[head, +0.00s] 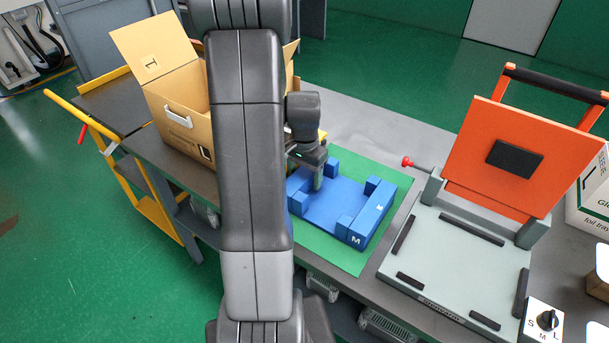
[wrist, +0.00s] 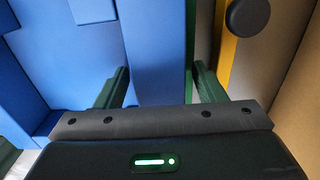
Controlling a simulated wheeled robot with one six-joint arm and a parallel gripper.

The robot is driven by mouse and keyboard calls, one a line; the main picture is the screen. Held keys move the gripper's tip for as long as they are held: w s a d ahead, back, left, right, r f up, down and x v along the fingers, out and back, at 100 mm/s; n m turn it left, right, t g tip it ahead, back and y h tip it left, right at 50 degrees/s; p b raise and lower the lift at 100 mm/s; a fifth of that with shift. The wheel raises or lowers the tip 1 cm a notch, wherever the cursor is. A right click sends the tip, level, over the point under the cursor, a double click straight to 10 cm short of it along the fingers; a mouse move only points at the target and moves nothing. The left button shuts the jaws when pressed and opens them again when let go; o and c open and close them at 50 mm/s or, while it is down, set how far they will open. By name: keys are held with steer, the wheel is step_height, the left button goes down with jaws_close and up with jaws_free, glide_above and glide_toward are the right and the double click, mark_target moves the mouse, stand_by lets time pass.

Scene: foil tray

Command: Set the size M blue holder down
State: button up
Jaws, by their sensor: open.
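The blue holder (head: 335,206), marked with a white M, lies flat on the green mat (head: 347,262) on the table. It also fills the left and middle of the wrist view (wrist: 50,60). My gripper (head: 318,182) points down at the holder's far left side, partly hidden by my arm. In the wrist view my gripper (wrist: 160,85) is open, with a blue wall of the holder between its two fingers. I cannot tell whether the fingers touch that wall. My arm hides part of the holder's left edge in the head view.
An open cardboard box (head: 182,112) stands left of the mat. A grey press (head: 455,262) with a raised orange lid (head: 520,160) stands to the right. A red knob (head: 407,162) sticks out towards the mat. An S-M-L dial (head: 546,320) is at the lower right.

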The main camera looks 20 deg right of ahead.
step_height(320, 180, up, 12)
stand_by(0.4)
steer(key=shift+f, duration=0.1)
